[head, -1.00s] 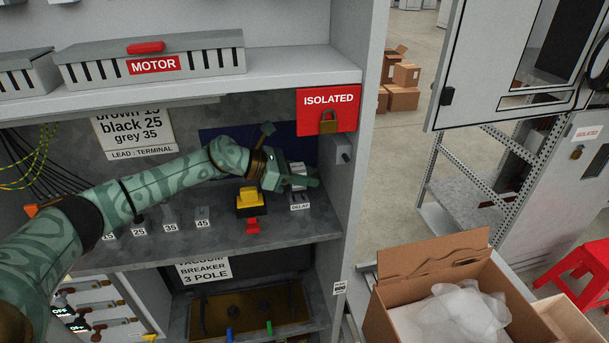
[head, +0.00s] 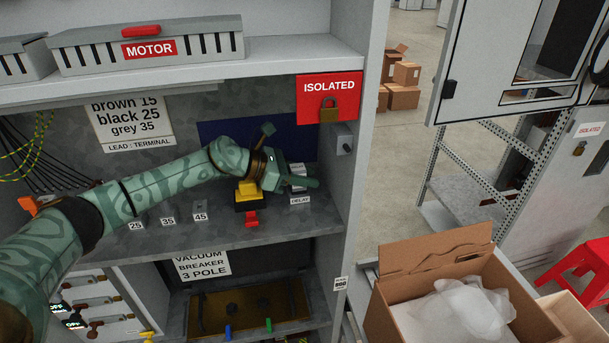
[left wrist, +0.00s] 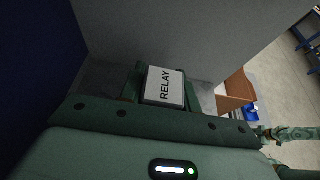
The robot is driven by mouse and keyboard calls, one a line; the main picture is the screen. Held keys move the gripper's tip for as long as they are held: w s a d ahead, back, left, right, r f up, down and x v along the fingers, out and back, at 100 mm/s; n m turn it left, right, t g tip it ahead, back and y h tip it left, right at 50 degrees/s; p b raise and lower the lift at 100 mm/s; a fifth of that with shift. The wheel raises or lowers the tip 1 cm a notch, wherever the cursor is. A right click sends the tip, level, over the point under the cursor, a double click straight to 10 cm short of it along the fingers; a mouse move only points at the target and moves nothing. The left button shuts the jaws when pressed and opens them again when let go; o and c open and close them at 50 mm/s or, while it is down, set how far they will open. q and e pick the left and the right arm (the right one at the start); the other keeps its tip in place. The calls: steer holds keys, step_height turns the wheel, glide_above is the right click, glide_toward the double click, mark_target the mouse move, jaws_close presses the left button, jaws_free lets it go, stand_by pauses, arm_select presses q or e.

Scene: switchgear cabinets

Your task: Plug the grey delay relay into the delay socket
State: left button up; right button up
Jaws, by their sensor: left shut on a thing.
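My left gripper (head: 300,181) is shut on the grey delay relay (head: 298,170) at the right end of the middle cabinet shelf. In the left wrist view, the relay (left wrist: 164,87) shows its white RELAY label between the two fingers. The relay is right above the shelf's DELAY label (head: 300,200). The delay socket is hidden behind the gripper and relay, so I cannot tell whether the relay sits in it.
The cabinet's right wall with a grey box (head: 344,144) is close on the right. The red ISOLATED sign (head: 328,88) with a padlock hangs above. An open carton (head: 400,300) stands outside.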

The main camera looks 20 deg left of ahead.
arm_select(q)
steer(key=o, duration=1.1)
steer(key=shift+f, duration=0.1)
step_height(320, 180, up, 3)
steer(key=shift+f, duration=0.2)
steer(key=s+d+r+b, duration=0.2)
steer(key=s+d+r, duration=0.3)
steer(key=s+r, duration=0.5)
steer(key=s, duration=0.2)
steer(key=shift+s+d+r, duration=0.2)
steer(key=shift+s+d, duration=0.2)
